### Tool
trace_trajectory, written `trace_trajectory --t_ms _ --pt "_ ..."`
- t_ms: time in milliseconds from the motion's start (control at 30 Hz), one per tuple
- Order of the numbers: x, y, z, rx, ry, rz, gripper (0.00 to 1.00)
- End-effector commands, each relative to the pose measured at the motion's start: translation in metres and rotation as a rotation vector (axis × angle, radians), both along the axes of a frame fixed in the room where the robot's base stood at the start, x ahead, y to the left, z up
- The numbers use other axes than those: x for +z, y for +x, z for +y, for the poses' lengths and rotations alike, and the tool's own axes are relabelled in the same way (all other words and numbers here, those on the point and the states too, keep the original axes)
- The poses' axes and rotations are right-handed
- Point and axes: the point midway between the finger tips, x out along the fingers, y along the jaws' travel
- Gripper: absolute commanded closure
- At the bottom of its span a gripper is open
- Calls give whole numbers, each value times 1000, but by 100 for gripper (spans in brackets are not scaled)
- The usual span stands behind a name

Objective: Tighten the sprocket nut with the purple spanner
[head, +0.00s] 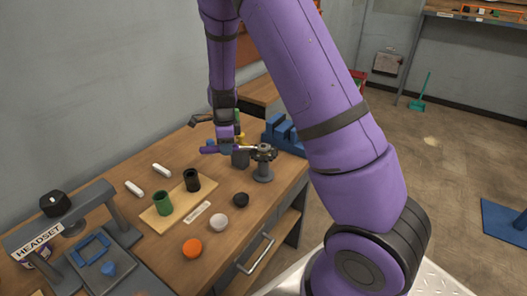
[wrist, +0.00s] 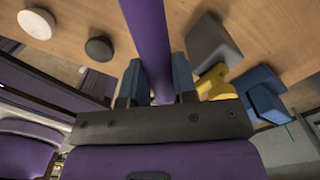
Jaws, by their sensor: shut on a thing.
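The purple spanner (head: 209,150) lies roughly level above the bench in the head view. Its handle (wrist: 148,35) runs between the two fingers in the wrist view. My gripper (head: 226,146) is shut on this handle, and its fingertips (wrist: 157,88) show on either side of it. The dark sprocket (head: 264,153) sits on top of a grey post on the bench, to the right of my gripper. The spanner's pale metal end reaches right, to the sprocket's edge. The nut is too small to make out, and I cannot tell whether the spanner's jaw is around it.
Black (head: 241,200), white (head: 218,223) and orange (head: 192,248) round pieces lie in front. Green (head: 163,203) and black (head: 192,180) cups stand on a wooden board.

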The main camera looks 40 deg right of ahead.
Motion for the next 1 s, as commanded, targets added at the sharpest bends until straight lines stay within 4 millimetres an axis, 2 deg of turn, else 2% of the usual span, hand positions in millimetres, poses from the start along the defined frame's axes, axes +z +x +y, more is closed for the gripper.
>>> trace_trajectory --t_ms 1000 --pt "0 9 -5 -80 -1 -2 100"
